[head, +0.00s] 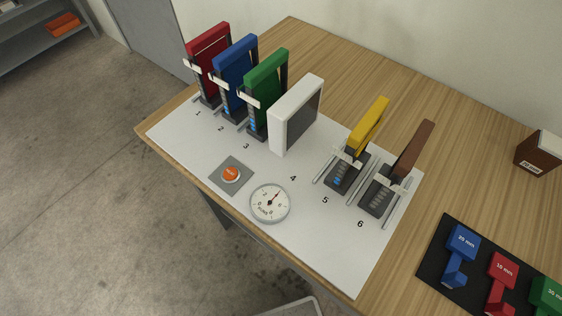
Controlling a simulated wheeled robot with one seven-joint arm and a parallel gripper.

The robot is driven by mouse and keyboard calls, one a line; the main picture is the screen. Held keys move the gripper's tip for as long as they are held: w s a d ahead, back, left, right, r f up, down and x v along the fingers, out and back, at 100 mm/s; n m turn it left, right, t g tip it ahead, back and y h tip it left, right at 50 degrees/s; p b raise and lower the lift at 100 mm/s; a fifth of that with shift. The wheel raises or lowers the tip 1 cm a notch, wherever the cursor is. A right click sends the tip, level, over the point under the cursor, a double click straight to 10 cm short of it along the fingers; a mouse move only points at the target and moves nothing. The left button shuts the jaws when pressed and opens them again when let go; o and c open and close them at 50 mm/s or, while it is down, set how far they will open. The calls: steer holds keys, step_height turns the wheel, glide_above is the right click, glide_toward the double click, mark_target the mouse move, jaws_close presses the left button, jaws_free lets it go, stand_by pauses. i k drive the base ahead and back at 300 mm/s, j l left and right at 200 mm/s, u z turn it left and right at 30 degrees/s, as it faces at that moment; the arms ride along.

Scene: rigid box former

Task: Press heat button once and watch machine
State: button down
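The heat button looks to be the orange round button (231,173) on a grey square plate (221,185), near the front edge of the white panel. The machine is the white panel (310,240) on the wooden table, with numbered stations 1 to 6. Red (208,46), blue (235,62) and green (266,78) units stand upright at 1 to 3. A white block (291,118) stands near 4. A yellow lever (369,126) and a brown lever (414,148) are tilted up at 5 and 6. A round dial (270,203) with a red needle sits right of the button. My gripper is not in view.
A black mat (432,262) at the lower right holds blue (460,252), red (502,280) and green (547,296) pieces with millimetre labels. A brown box (538,152) stands at the right. Grey shelving (30,45) is at the upper left. The floor at left is clear.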

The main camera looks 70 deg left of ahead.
mark_target(231, 173)
steer(key=k+u, duration=0.2)
steer(key=u, duration=3.2)
